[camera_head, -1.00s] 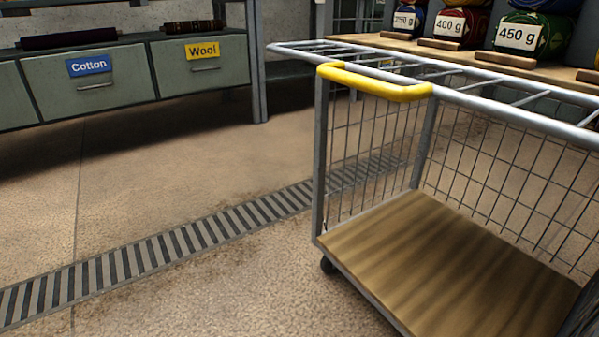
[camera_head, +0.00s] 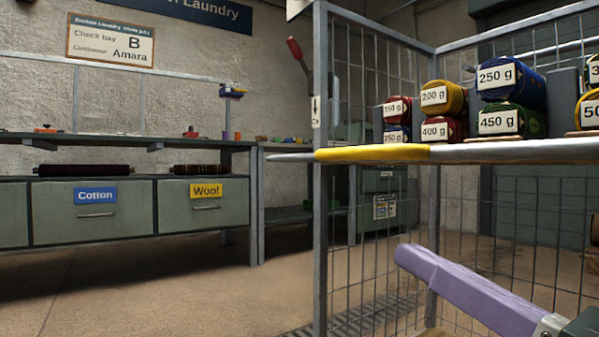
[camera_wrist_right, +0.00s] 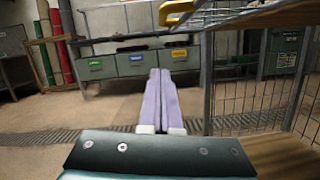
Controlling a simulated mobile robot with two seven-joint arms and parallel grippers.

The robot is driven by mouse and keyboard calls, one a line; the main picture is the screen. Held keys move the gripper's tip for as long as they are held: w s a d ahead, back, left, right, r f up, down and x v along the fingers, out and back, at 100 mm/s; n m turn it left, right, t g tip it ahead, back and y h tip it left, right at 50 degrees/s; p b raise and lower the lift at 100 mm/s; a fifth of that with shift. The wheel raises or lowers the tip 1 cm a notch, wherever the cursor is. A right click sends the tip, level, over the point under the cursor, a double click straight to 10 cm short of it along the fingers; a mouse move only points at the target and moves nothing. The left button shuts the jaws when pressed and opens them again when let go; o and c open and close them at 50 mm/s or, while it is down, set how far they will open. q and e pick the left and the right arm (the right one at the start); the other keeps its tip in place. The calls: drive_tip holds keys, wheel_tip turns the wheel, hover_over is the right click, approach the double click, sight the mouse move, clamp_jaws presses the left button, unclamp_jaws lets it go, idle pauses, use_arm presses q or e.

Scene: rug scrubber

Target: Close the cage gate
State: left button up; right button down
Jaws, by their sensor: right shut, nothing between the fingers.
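The cage (camera_head: 320,220) is a grey-framed wire-mesh trolley on the right of the head view. A grey tubular frame (camera_head: 500,151) lies level across it, seen nearly edge-on; it appears to be the gate. Its yellow handle (camera_head: 372,153) is at the near left and also shows at the top of the right wrist view (camera_wrist_right: 176,12). My right gripper (camera_head: 408,258) has lilac fingers, is shut and empty, and shows below the handle, apart from it in the picture. Its fingers lie together in the wrist view (camera_wrist_right: 160,72). My left gripper is out of view.
A red-tipped lever (camera_head: 297,48) shows beside the cage post. Weighted rolls (camera_head: 510,82) appear behind the level frame. A bench with Cotton (camera_head: 85,215) and Wool (camera_head: 203,205) drawers stands at the back left. The floor (camera_head: 150,295) before it is clear.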

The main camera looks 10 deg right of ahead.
sight(359, 154)
drive_tip(key=w+a+r+p, duration=0.1)
drive_tip(key=w+r+p, duration=0.5)
drive_tip(key=w, duration=0.2)
drive_tip(key=shift+a, duration=0.3)
drive_tip(key=shift+a+r+m+p, duration=0.15)
drive_tip(key=shift+r+m+p, duration=0.75)
drive_tip(key=shift+r+p, duration=0.5)
drive_tip(key=r+m+p, duration=0.1)
drive_tip(key=r+p, duration=0.1)
drive_tip(key=r+m+h+p, duration=0.1)
drive_tip(key=p, duration=0.2)
drive_tip(key=r+m+p, duration=0.2)
drive_tip(key=shift+d+r+h+p, duration=0.25)
drive_tip(key=shift+r+h+p, duration=0.1)
drive_tip(key=shift+h+p, duration=0.05)
drive_tip(key=w+d+r+m+g+h+p, duration=0.1)
drive_tip(key=w+d+r+m+p, duration=0.1)
drive_tip(key=d+r+m+p, duration=0.4)
drive_tip(key=w+d+r+m+g+h+p, duration=0.1)
drive_tip(key=w+d+r+m+p, duration=0.2)
drive_tip(key=p, duration=1.3)
drive_tip(key=d+r+m, duration=0.2)
drive_tip(key=d+m, duration=0.3)
drive_tip(key=shift+r+m, duration=0.3)
drive_tip(key=shift+r, duration=0.05)
